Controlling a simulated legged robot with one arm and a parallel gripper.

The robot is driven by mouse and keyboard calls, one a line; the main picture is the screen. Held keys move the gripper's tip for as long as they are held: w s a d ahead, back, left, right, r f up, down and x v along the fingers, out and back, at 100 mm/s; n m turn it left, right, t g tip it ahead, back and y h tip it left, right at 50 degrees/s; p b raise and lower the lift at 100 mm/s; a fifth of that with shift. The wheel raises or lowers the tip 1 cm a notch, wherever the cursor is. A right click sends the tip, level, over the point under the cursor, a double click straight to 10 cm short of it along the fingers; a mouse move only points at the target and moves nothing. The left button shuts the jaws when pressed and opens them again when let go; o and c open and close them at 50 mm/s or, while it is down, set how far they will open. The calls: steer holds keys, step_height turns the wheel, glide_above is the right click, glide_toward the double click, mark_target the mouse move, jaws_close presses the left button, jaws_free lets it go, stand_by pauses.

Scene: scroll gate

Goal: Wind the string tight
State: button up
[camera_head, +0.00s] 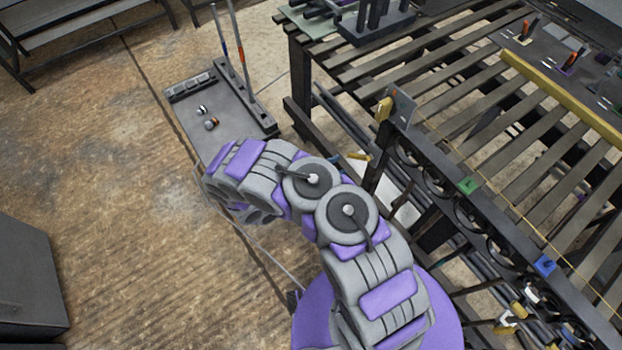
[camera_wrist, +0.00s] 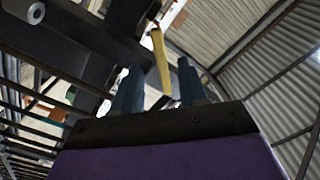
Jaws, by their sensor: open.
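A yellow handle (camera_head: 384,108) stands by a grey plate (camera_head: 402,106) at the corner of the slatted table. A thin yellowish string (camera_head: 520,222) runs along the table's near edge, past a green block (camera_head: 467,185) and a blue block (camera_head: 545,264). In the wrist view, my gripper (camera_wrist: 158,68) is open, with its two dark fingers pointing up. A yellow bar (camera_wrist: 160,58) shows between the fingertips in the picture. I cannot tell whether they touch it. My gripper is not clear in the head view, where my arm hides part of the scene.
The slatted table (camera_head: 445,52) fills the right side, with dark rings along its edge. A low grey platform (camera_head: 205,135) with small balls and upright sticks lies on the floor beyond my arm. A dark box (camera_head: 28,275) stands at lower left. The left floor is mostly clear.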

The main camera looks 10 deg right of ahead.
steer(key=p+v, duration=0.1)
steer(key=v, duration=0.8)
steer(key=shift+a, duration=0.35)
steer(key=shift+s, duration=0.1)
